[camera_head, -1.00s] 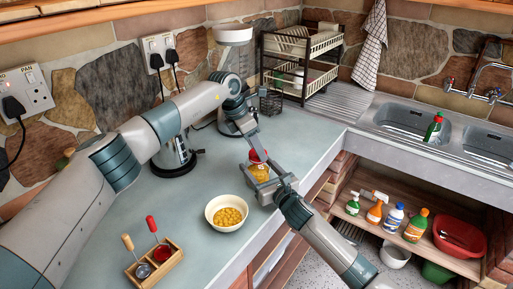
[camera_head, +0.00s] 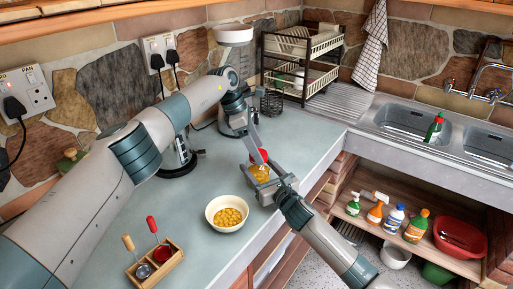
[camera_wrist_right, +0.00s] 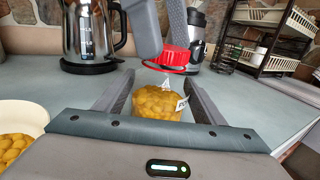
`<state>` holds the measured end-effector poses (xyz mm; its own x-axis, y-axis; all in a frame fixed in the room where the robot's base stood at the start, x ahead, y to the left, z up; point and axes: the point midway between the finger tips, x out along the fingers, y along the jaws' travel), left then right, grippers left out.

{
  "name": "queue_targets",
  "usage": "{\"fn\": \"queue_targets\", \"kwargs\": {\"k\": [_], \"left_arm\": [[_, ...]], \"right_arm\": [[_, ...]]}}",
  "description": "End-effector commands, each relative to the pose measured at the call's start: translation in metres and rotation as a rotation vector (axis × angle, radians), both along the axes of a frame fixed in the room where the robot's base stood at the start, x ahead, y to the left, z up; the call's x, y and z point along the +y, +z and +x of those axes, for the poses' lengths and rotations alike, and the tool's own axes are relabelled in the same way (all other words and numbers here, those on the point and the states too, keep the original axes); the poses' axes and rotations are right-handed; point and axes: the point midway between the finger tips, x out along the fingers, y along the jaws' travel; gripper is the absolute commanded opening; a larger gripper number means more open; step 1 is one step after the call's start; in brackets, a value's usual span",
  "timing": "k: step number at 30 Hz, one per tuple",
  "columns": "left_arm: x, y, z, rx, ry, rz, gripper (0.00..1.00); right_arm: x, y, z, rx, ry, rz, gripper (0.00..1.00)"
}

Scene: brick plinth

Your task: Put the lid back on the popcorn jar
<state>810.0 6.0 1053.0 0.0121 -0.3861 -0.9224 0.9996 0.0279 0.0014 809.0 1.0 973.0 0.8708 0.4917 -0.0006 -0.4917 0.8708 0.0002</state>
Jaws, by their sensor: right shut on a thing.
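The popcorn jar (camera_head: 261,172) stands near the counter's front edge, clear with yellow kernels inside. My right gripper (camera_head: 265,182) is shut around it; in the right wrist view the jar (camera_wrist_right: 158,103) sits between the two fingers. The red lid (camera_head: 258,156) is at my left gripper's (camera_head: 256,144) fingertips, just above the jar's mouth. In the right wrist view the lid (camera_wrist_right: 172,60) looks tilted and slightly right of the jar's middle. The left fingers reach down to it and appear shut on it. I cannot tell whether lid and rim touch.
A white bowl of kernels (camera_head: 227,212) stands left of the jar. A wooden holder (camera_head: 155,262) with two handled tools is at the front left. A dish rack (camera_head: 300,62) is at the back.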

Motion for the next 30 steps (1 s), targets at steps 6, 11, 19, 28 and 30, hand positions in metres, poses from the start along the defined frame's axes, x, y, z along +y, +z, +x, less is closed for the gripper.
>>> {"fn": "queue_targets", "kwargs": {"k": [6, 11, 19, 28, 30], "left_arm": [[0.000, 0.002, 0.000, 0.000, 0.000, 0.000, 0.64], [0.000, 0.015, 0.000, 0.000, 0.000, 0.001, 0.64], [0.000, 0.041, 0.000, 0.001, 0.001, 0.001, 0.64], [0.000, 0.044, -0.001, 0.002, 0.000, 0.001, 0.64], [0.000, 0.044, -0.001, 0.002, -0.001, 0.001, 0.80]], "right_arm": [[0.000, -0.002, 0.000, 0.003, -0.001, -0.001, 0.01], [0.000, -0.002, 0.000, 0.003, -0.001, -0.001, 0.01], [0.000, -0.002, 0.000, 0.003, -0.001, -0.001, 0.01], [0.000, -0.002, 0.000, 0.003, -0.001, -0.001, 0.01], [0.000, -0.002, 0.000, 0.003, -0.001, -0.001, 0.01]]}}
